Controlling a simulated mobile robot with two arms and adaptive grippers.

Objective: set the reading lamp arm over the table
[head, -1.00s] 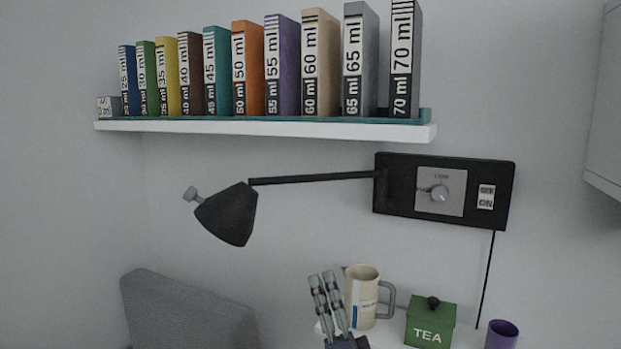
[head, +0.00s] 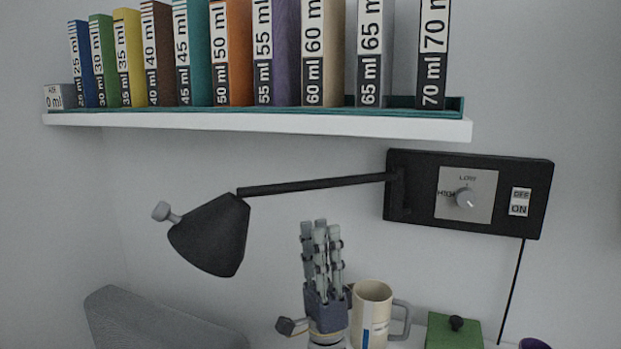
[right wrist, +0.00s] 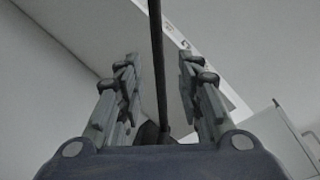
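The reading lamp has a black cone shade (head: 210,235) at left with a grey knob (head: 161,211) on it. Its thin black arm (head: 310,186) runs right to a black wall panel (head: 420,170). My right gripper (head: 320,228) points up, open and empty, with its fingertips a little below the lamp arm in the head view. In the right wrist view the dark rod of the lamp arm (right wrist: 156,50) shows between the two spread fingers of the right gripper (right wrist: 157,62); its distance is unclear. My left gripper is not in view.
A beige mug (head: 373,312) stands beside my right gripper. A green tea box (head: 454,332) and a purple cup (head: 534,343) are further right. A shelf (head: 270,123) with several books hangs above the lamp. A grey chair back (head: 150,320) is at lower left.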

